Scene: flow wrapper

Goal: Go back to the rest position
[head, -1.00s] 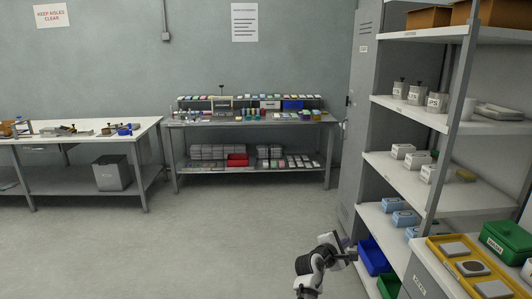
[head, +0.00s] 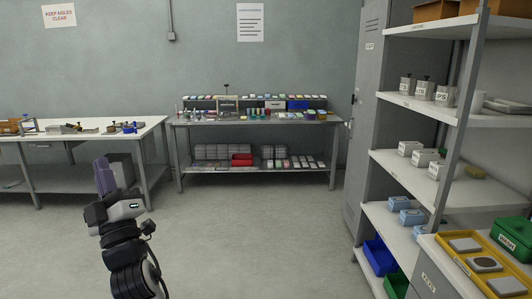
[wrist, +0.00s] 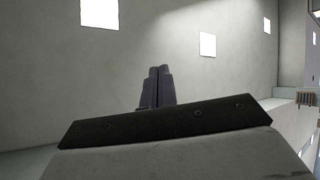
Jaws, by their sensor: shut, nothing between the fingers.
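My gripper (head: 104,176) shows in the head view at the lower left, pointing up on my raised arm, in front of the left table. In the wrist view its two dark fingers (wrist: 158,88) stand together with nothing between them. It is shut and empty, and touches nothing that I can see.
A shelving unit (head: 440,115) with boxes and bins stands at the right. A counter (head: 430,272) with a yellow tray (head: 450,252) is at the lower right. A left table (head: 70,142) and a back workbench (head: 260,123) line the wall. The middle floor is clear.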

